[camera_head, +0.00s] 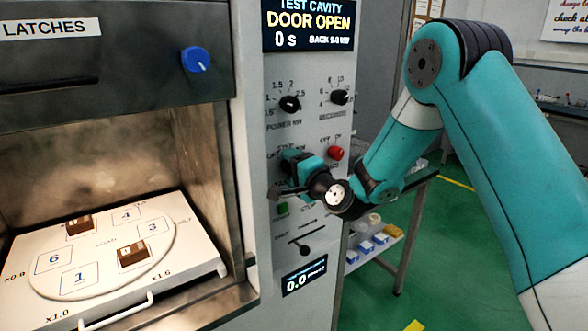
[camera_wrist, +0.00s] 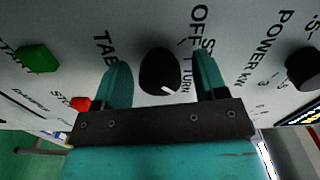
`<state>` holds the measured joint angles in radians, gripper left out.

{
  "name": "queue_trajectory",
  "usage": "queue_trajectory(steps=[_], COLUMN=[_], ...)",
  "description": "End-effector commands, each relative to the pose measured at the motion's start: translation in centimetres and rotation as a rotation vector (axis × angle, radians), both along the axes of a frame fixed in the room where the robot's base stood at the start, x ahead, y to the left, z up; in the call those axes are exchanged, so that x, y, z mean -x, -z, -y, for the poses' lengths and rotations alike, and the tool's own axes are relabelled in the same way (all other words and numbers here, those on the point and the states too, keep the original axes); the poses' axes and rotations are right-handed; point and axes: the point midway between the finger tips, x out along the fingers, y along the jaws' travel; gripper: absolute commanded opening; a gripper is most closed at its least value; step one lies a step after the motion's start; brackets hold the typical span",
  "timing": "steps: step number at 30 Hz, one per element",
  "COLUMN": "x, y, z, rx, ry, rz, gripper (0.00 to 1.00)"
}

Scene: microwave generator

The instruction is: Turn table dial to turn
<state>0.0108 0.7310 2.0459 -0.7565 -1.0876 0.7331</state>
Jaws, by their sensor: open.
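The table dial (camera_wrist: 160,70) is a round black knob with a white pointer mark, on the grey control panel. In the wrist view it sits between the two teal fingers of my gripper (camera_wrist: 164,75), which are open, one on each side. A small gap shows on both sides; whether the fingertips reach around it in depth I cannot tell. The white mark points down and right in that view, near the printed word TURN; OFF is printed above. In the head view my gripper (camera_head: 287,175) is at the panel and hides the dial.
The power knob (camera_head: 289,103) and another black knob (camera_head: 340,97) are above. A red button (camera_head: 335,153) is to the right, a green button (camera_head: 282,208) below. A lever (camera_head: 299,244) is lower. The open cavity at left holds a white turntable tray (camera_head: 105,235) with two brown blocks.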

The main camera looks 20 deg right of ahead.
Motion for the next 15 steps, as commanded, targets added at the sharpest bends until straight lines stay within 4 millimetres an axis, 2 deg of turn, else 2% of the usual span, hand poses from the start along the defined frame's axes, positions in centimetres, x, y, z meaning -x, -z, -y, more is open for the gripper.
queue_trajectory(steps=[4, 8, 15], x=[0.4, 1.7, 5.9], y=[0.2, 0.5, 0.9], z=[0.1, 0.6, 2.0], rx=[0.000, 0.000, 0.001], ry=[0.000, 0.002, 0.003], rz=[0.000, 0.002, 0.004], gripper=[0.66, 0.66, 0.66])
